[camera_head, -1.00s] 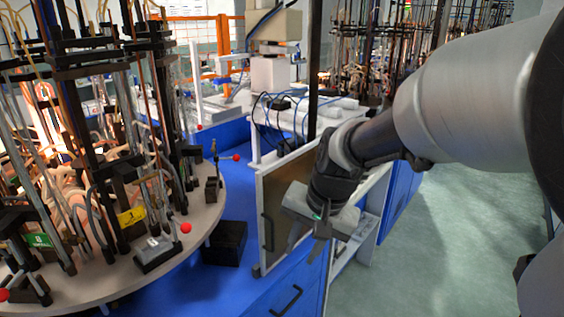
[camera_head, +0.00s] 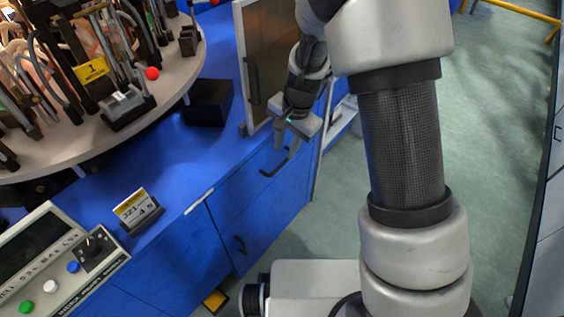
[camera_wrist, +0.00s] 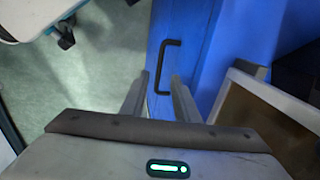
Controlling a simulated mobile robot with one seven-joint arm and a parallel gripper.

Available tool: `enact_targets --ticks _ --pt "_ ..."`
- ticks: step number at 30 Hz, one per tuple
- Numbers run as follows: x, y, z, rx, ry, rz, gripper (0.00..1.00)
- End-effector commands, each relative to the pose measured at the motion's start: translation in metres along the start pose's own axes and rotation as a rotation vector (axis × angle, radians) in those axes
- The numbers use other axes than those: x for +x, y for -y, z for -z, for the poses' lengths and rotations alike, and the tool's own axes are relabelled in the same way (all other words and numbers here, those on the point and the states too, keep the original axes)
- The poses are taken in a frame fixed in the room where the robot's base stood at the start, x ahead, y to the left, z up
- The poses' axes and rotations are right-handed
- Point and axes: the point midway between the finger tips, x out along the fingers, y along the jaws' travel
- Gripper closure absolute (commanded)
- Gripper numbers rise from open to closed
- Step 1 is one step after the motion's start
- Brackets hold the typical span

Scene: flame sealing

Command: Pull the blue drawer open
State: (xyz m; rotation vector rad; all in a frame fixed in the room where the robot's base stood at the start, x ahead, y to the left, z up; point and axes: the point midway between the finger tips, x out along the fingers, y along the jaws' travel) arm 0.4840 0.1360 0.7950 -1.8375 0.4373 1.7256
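The blue drawer (camera_head: 258,190) is in the front of the blue cabinet, below its top, in the head view. It looks closed. Its black bar handle (camera_head: 274,168) lies just below my gripper (camera_head: 287,151). In the wrist view the handle (camera_wrist: 163,66) runs between the lines of my two fingers, its near end close to the fingertips (camera_wrist: 154,92). My gripper is open with nothing held. I cannot tell whether a finger touches the handle.
A framed panel (camera_head: 268,40) stands on the cabinet top beside my gripper. A black block (camera_head: 208,103), a round table (camera_head: 175,85) with glass tubing and a control box (camera_head: 60,262) are to the left. Green floor (camera_head: 487,110) is clear on the right.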

Motion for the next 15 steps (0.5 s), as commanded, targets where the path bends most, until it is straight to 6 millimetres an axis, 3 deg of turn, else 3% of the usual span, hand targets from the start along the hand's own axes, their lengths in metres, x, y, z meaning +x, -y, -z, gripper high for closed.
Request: enact_targets --ticks 1,6,15 --pt "0.016 -0.002 0.000 0.001 0.002 -0.003 0.72" --pt "0.048 -0.001 -0.001 0.000 0.002 -0.002 0.72" --pt "0.074 0.000 0.000 0.000 0.000 0.000 0.72"
